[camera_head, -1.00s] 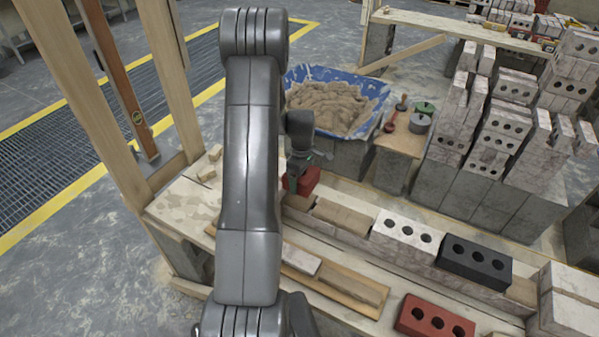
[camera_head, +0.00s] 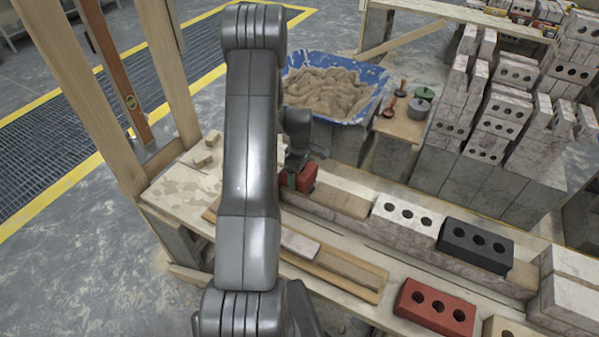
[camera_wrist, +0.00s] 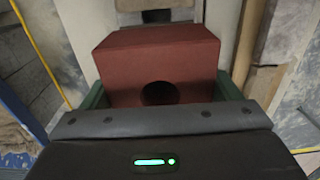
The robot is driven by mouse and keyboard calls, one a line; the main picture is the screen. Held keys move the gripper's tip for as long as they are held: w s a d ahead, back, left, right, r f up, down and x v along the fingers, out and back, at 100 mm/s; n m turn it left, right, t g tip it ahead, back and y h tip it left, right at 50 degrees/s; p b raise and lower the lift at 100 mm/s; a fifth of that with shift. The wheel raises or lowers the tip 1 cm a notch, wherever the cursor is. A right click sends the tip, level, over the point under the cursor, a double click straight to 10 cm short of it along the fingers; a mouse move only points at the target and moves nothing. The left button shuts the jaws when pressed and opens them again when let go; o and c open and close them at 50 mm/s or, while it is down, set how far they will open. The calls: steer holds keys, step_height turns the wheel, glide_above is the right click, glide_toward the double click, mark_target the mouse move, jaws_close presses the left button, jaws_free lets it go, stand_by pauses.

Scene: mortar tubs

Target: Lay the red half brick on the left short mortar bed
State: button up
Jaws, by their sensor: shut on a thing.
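My gripper (camera_wrist: 162,100) is shut on the red half brick (camera_wrist: 155,60), with a green jaw on each side of it in the wrist view. The half brick shows one dark hole. In the head view the red half brick (camera_head: 305,177) hangs at or just above the left end of the wall course, partly behind my arm. I cannot tell whether it touches what is below. A tan mortar strip (camera_head: 342,198) lies on the course just right of it. The left short mortar bed under the half brick is hidden.
A white holed brick (camera_head: 404,221) and a black holed brick (camera_head: 475,246) stand on the course. A red holed brick (camera_head: 435,306) and a wooden tray (camera_head: 355,284) lie in front. A blue mortar tub (camera_head: 373,103) stands behind, near stacked bricks (camera_head: 500,120).

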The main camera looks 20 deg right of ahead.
steer(key=shift+f+b, duration=0.3)
steer(key=shift+b, duration=0.05)
stand_by(0.5)
steer(key=o, duration=1.5)
step_height(320, 180, up, 14)
steer(key=shift+f+b, duration=0.1)
steer(key=shift+b, duration=0.55)
step_height(320, 180, down, 14)
steer(key=shift+r+p, duration=0.1)
steer(key=shift+p, duration=0.55)
steer(key=shift+r, duration=0.1)
